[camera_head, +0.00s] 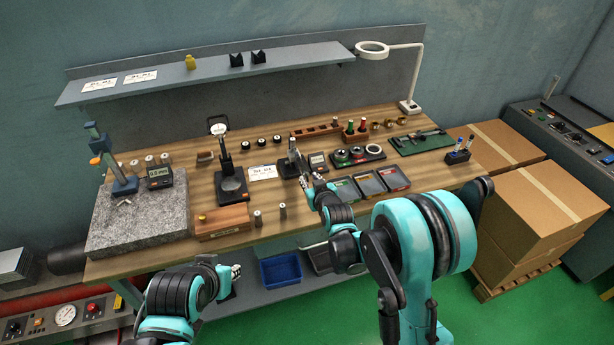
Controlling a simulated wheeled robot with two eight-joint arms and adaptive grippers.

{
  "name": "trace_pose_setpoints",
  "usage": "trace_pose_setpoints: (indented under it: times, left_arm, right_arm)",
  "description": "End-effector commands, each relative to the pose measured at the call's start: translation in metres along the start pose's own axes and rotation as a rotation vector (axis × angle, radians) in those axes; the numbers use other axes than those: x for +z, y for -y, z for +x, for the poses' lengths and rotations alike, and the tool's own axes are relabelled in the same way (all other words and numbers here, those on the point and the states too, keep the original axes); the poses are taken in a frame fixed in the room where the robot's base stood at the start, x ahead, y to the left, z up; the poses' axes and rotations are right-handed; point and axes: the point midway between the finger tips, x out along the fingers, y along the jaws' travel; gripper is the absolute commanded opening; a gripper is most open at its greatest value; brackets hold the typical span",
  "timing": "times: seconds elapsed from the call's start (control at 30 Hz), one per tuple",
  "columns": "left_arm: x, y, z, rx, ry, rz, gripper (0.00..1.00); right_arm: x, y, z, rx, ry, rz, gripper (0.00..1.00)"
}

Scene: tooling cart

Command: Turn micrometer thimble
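A small upright metal instrument on a dark base (291,168) stands mid-bench, with a small display box (317,161) at its right. It may hold the micrometer, but I cannot make out a thimble at this size. My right gripper (306,182) is just in front of this instrument, over the bench, close to its base. I cannot tell whether it touches it, and its finger gap is too small to read. My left gripper (237,271) is low in front of the bench's front edge, away from the instrument. Its fingers are too small to judge, and nothing shows in them.
A dial stand (230,184) and wooden block (222,222) are to the left, beyond them a granite plate (135,222) with a height gauge. Small trays (368,184) lie right of my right gripper. A ring lamp (371,50) overhangs the back. A blue bin (281,270) sits below.

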Motion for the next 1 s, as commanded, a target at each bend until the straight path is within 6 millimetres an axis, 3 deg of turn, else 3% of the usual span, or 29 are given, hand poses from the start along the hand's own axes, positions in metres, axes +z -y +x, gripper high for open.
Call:
trace_pose_setpoints:
  times: [0.23,0.6,0.7,1.0]
  left_arm:
    - [0.003,-0.001,0.005,0.002,-0.001,0.001,0.26]
    - [0.003,-0.001,0.005,0.002,-0.002,0.002,0.26]
    - [0.003,-0.001,0.005,0.002,-0.002,0.002,0.26]
    - [0.004,-0.001,0.006,0.002,-0.002,0.002,0.26]
  right_arm:
    - [0.001,0.000,0.035,0.000,0.000,-0.001,0.26]
    - [0.000,0.000,0.042,0.000,0.001,0.000,0.26]
    - [0.000,0.000,0.042,0.000,0.001,0.000,0.00]
    - [0.000,-0.001,0.042,-0.005,0.001,0.013,0.00]
